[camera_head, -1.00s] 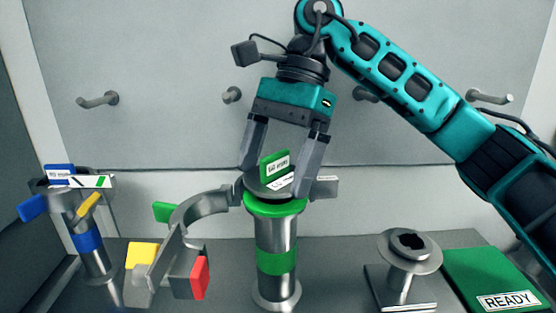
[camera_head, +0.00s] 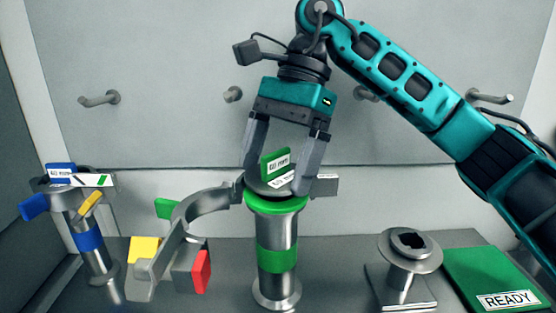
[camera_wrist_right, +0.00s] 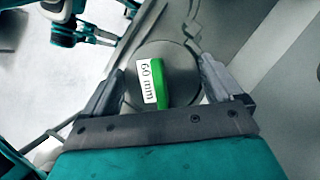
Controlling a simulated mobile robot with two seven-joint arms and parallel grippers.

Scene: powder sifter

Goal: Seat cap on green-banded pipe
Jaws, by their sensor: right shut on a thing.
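The green-banded pipe (camera_head: 276,260) stands upright at the middle of the bench, with a green ring (camera_head: 275,204) at its top. The cap (camera_head: 264,186), a grey disc with a green labelled tab, sits at the pipe's top, level; I cannot tell if it is fully down. My right gripper (camera_head: 279,185) points down from above, shut on the cap with one finger on each side. In the right wrist view the cap (camera_wrist_right: 160,72) lies between the fingers, its green tab labelled 60 mm. My left gripper is not in view.
An open curved clamp (camera_head: 190,215) with yellow and red tabs is left of the pipe. A blue-banded pipe (camera_head: 88,240) with a blue-tabbed top stands far left. A metal stand (camera_head: 404,262) and a green READY pad (camera_head: 490,275) are at right. Wall pegs (camera_head: 100,99) stick out behind.

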